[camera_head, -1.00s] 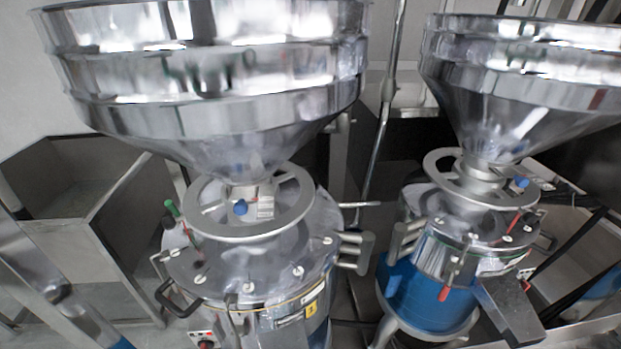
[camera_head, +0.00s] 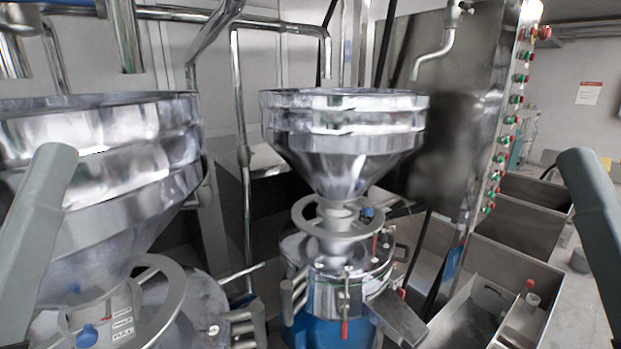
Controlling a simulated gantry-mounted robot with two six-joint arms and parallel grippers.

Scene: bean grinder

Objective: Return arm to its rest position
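My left arm (camera_head: 38,235) comes up at the left edge of the head view, in front of the near grinder. My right arm (camera_head: 592,235) shows at the right edge. Only grey-green arm links are visible; both grippers are outside the picture. The near grinder (camera_head: 100,200) has a wide steel hopper and a handwheel, and is cut off at the left. A second grinder (camera_head: 345,135) with a steel hopper, handwheel and blue base stands upright in the middle. Neither arm visibly touches it.
A tall steel cabinet (camera_head: 450,130) with a column of red and green buttons stands right of the middle grinder. Open steel bins (camera_head: 515,270) stand on the floor at the right. Pipes (camera_head: 240,120) run behind the grinders. A tap (camera_head: 440,50) hangs above.

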